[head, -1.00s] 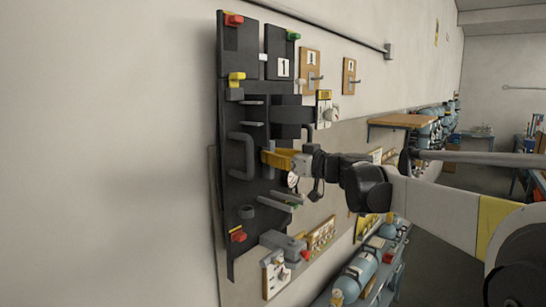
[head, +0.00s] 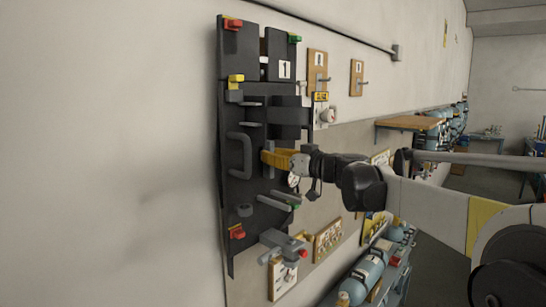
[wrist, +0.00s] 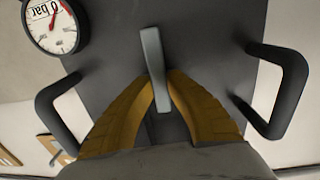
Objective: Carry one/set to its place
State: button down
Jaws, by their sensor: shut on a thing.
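Set one is a tall dark grey board (head: 240,55) marked with a white "1" label (head: 285,70). It stands upright near the wall in the head view, with red, yellow and green corner pieces. It also fills the middle of the wrist view (wrist: 215,40). My gripper (head: 270,157) has yellow fingers at the board's middle. In the wrist view my gripper (wrist: 158,88) is shut on a grey upright bar (wrist: 153,58) of the board, a finger on each side. Black side handles (wrist: 285,95) flank it. Whether the board touches the wall is hidden.
A round gauge (wrist: 55,22) reading "0 bar" shows beside the board. Small wooden hook boards (head: 317,70) hang on the wall. A wooden shelf (head: 408,123) and blue cylinders (head: 362,270) on a low rack lie to the right. The wall at left is bare.

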aim_at(265, 177)
jog(key=shift+w+a+r, duration=0.1)
jog(key=shift+w+a, duration=0.8)
jog(key=shift+f, duration=0.4)
jog(key=shift+f+b, duration=0.7)
dwell(0.4)
